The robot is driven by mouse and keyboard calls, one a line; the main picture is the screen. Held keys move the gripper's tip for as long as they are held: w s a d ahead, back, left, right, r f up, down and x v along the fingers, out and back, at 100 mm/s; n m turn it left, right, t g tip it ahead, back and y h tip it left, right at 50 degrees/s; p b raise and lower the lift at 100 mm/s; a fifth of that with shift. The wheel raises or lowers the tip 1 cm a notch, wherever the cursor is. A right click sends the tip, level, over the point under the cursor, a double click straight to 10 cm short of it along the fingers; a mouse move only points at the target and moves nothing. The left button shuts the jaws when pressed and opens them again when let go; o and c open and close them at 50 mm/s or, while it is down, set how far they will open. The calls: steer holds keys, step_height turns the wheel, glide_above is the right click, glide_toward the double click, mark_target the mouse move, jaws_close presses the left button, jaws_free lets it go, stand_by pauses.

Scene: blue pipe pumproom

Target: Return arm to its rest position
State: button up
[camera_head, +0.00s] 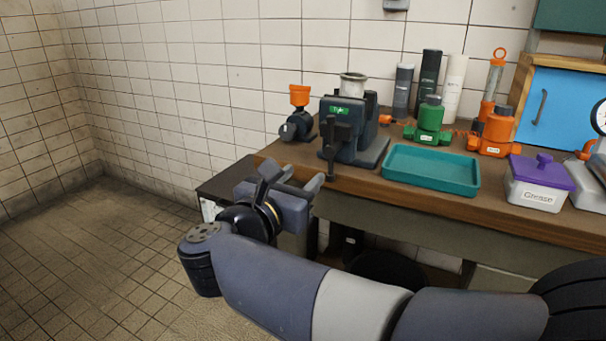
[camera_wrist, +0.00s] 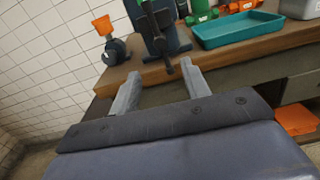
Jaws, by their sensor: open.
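My gripper (camera_head: 314,184) is at the end of my arm, in front of the workbench's left end and near the height of its top. In the wrist view its two grey fingers (camera_wrist: 158,92) stand apart with nothing between them. Beyond them are the front edge of the wooden workbench (camera_wrist: 240,48) and a dark vise-like machine (camera_wrist: 160,30). In the head view my arm stretches from the lower right across the bottom of the picture to the gripper, and the machine (camera_head: 345,125) stands just behind the gripper.
On the bench (camera_head: 262,158) are an orange-cupped device (camera_head: 299,110), a teal tray (camera_head: 432,171), a green pump (camera_head: 430,120), an orange pump (camera_head: 497,130) and a purple-lidded grease box (camera_head: 540,185). A low dark table (camera_head: 222,182) stands left of the bench. The tiled floor (camera_head: 90,250) at left is clear.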

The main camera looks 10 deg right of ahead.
mark_target(328, 149)
steer(key=shift+w+d, duration=0.1)
steer(key=b+x, duration=0.1)
steer(key=x, duration=1)
steer(key=shift+p, duration=0.3)
steer(key=v, duration=1.1)
steer(key=x, duration=1.1)
steer(key=shift+b, duration=0.35)
steer(key=shift+r+n+p, duration=0.3)
steer(key=shift+n+p, duration=0.1)
steer(key=shift+p, duration=0.85)
steer(key=shift+n+p, duration=0.6)
steer(key=shift+p, duration=0.65)
